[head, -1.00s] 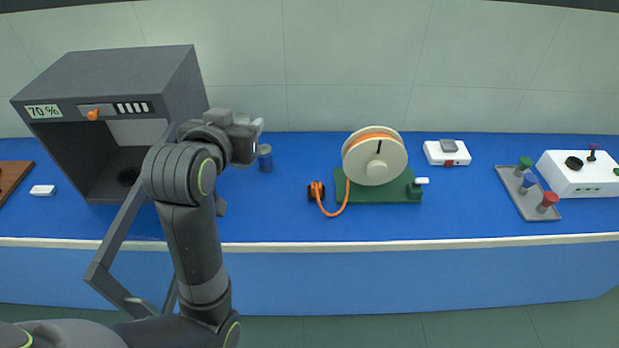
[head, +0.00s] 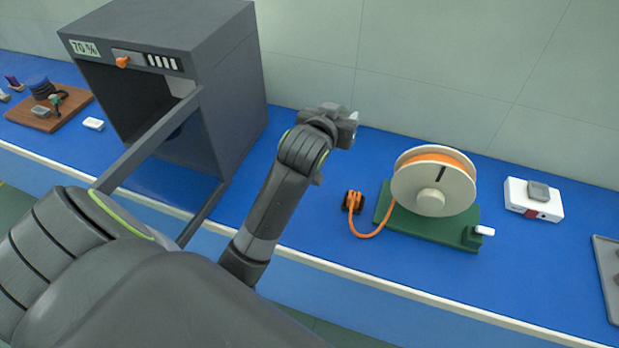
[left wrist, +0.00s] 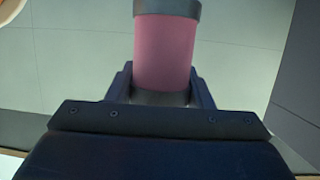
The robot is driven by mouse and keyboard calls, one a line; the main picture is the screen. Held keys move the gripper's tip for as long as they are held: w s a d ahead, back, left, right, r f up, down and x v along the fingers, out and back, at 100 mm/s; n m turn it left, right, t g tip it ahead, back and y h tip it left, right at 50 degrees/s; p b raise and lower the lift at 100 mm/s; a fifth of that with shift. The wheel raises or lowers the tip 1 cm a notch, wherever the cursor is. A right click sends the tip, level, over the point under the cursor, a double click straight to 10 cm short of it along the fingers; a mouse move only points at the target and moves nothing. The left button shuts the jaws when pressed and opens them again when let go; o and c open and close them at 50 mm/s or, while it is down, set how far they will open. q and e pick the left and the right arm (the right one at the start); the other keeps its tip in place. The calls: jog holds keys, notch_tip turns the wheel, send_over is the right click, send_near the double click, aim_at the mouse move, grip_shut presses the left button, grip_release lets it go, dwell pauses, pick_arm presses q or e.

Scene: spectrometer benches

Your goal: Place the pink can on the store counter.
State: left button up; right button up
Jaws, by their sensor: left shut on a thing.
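The pink can (left wrist: 165,52) shows in the left wrist view, upright in the picture, with a grey band at its upper end and a dark lower end. My left gripper (left wrist: 163,92) is shut on the can near its lower end. In the head view my left gripper (head: 340,126) is over the back of the blue counter, between the grey box and the cable reel; the can is hidden there. I cannot tell whether this blue counter (head: 330,225) is the store counter. My right gripper is not in view.
A grey open-fronted box (head: 225,85) marked 70 % stands at left. A reel with orange cable (head: 432,180) stands on a green base to the right. A white device (head: 533,200) and a grey tray (head: 604,270) are farther right. A brown board (head: 50,112) is far left.

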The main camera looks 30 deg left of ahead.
pick_arm(q)
jog(key=shift+y, duration=0.4)
jog(key=shift+s+a+f+p, duration=0.3)
jog(key=shift+a+f, duration=0.9)
jog(key=shift+f, duration=2)
jog(key=shift+w+a+f+p, duration=0.1)
jog(key=shift+a+f+p, duration=0.75)
jog(key=shift+f, duration=2.35)
jog(key=shift+s+a+f, duration=0.2)
jog(key=shift+a+f, duration=1.35)
jog(key=shift+f, duration=1.65)
jog(key=shift+f, duration=0.2)
jog(key=o, duration=1.1)
jog(key=shift+c, duration=0.2)
